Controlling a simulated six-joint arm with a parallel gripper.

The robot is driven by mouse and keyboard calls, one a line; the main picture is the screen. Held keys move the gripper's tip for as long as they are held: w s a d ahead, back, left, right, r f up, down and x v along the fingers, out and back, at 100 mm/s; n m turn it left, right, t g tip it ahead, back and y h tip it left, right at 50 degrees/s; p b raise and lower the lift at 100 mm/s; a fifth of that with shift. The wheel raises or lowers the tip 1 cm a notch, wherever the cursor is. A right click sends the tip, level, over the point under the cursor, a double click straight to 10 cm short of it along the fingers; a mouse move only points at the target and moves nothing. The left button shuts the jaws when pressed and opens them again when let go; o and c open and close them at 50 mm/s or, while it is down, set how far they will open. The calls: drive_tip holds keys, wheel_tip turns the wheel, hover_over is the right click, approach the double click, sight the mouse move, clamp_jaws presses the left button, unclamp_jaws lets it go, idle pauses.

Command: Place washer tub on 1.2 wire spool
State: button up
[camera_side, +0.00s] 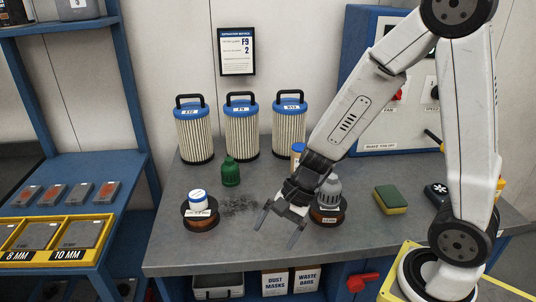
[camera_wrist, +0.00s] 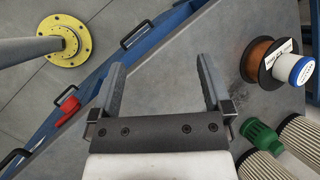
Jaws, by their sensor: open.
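A small white tub with a blue lid (camera_side: 198,196), which looks like the washer tub, stands upright on a copper wire spool (camera_side: 200,220) at the left of the bench. In the wrist view the tub (camera_wrist: 301,70) and spool (camera_wrist: 262,52) are at the upper right. A second dark-flanged wire spool (camera_side: 328,222) stands to the right, with a grey ribbed-top container (camera_side: 329,188) on it. The spool labels are too small to read surely. My gripper (camera_side: 280,226) is open and empty above the bench's front, between the spools; its fingers (camera_wrist: 162,85) show apart in the wrist view.
A green bottle (camera_side: 231,173) stands behind the left spool, beside a dark smudge. Tall filter cartridges (camera_side: 242,132) line the back. A sponge (camera_side: 391,200) lies right. The front edge of the bench (camera_side: 230,255) is clear.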

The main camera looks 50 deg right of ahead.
drive_tip(key=s+d+r+n+h, duration=0.1)
drive_tip(key=d+n+h, duration=0.5)
drive_tip(key=n, duration=0.8)
drive_tip(key=shift+s+d+r+t, duration=0.3)
drive_tip(key=shift+s+d, duration=0.1)
drive_tip(key=shift+s, duration=0.35)
